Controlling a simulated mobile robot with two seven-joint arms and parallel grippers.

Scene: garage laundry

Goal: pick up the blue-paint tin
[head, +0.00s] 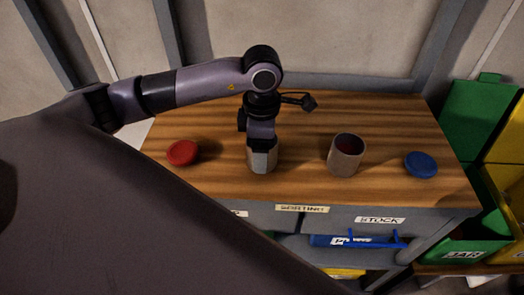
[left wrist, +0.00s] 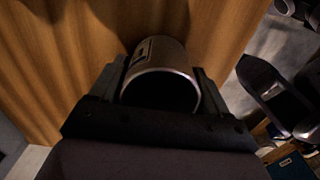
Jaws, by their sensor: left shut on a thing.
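My left gripper (head: 263,150) points down over the workbench and is shut on a pale grey tin (head: 258,168). In the left wrist view the held tin (left wrist: 163,54) sits between the two fingers, with a bright rim, a dark opening and a small label on its side. Its paint colour is too dark to tell. I cannot tell whether its base touches the wood. A second open tin (head: 345,158) stands upright to the right, dark red inside. A blue lid (head: 420,165) lies at the right and a red lid (head: 182,153) at the left. My right gripper is not in view.
The wooden workbench top (head: 305,175) has bare room between the tins and behind them. A wall stands behind it. Drawers below carry labels, one reading STOCK (head: 380,220). Green (head: 470,130) and yellow bins stand at the right. A blue item (head: 350,241) lies below the drawers.

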